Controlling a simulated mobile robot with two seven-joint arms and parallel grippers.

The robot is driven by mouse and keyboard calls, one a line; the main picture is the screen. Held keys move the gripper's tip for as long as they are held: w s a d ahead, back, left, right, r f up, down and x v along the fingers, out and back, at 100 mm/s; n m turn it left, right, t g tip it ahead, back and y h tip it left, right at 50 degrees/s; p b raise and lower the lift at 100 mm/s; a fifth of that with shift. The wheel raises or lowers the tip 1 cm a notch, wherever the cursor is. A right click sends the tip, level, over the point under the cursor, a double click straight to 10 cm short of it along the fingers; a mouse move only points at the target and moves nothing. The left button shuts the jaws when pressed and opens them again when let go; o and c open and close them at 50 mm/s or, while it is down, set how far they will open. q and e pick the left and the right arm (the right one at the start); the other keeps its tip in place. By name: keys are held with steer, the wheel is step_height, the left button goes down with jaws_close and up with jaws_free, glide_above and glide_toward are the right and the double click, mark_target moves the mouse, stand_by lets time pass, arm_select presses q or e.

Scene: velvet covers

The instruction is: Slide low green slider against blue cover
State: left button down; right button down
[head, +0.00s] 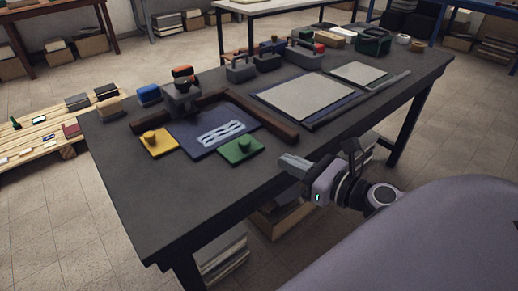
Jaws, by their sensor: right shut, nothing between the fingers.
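The green slider (239,152) is a flat green square with a round green knob on top, lying on the dark table near its front edge. It lies at the lower right edge of the blue cover (190,140), a dark blue panel with a pale wavy pattern. I cannot tell whether a thin gap separates them. My right gripper (291,163) is shut and empty, to the right of the green slider and apart from it, by the table's front edge. My left gripper is not in view.
A yellow slider (158,142) with a knob lies left of the blue cover. A brown wooden frame (262,120) borders the cover's far and right sides. A dark grey piece (182,98) stands at the back corner. The table's near left is clear.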

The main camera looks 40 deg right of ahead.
mark_target(249, 145)
steer(key=shift+x, duration=4.2)
arm_select(q)
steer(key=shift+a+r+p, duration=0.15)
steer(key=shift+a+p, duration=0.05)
steer(key=shift+p, duration=0.1)
arm_select(e)
steer(key=shift+w+a+f, duration=0.1)
steer(key=shift+w, duration=0.25)
